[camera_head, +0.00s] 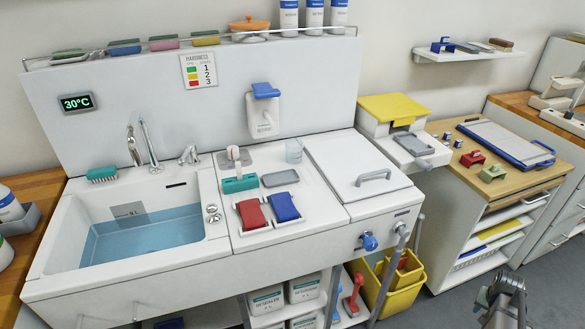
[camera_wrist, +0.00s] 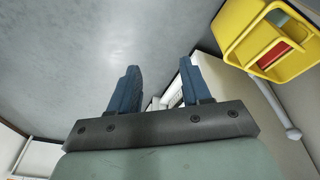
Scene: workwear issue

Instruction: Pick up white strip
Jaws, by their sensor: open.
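I cannot clearly make out a separate white strip in either view. A white box with a yellow lid (camera_head: 394,107) stands right of the sink unit in the head view, with a grey tray (camera_head: 414,145) at its front. My gripper (camera_wrist: 159,68) is open in the wrist view. Its two blue fingers are apart with nothing held between them, over grey floor. Part of my arm shows at the lower right of the head view, low and away from the worktops.
The sink basin (camera_head: 75,214) holds water at left. A red block (camera_head: 473,158), a green block (camera_head: 492,173) and a clipboard (camera_head: 500,140) lie on the wooden-topped cabinet. A yellow bucket (camera_head: 397,300) stands below.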

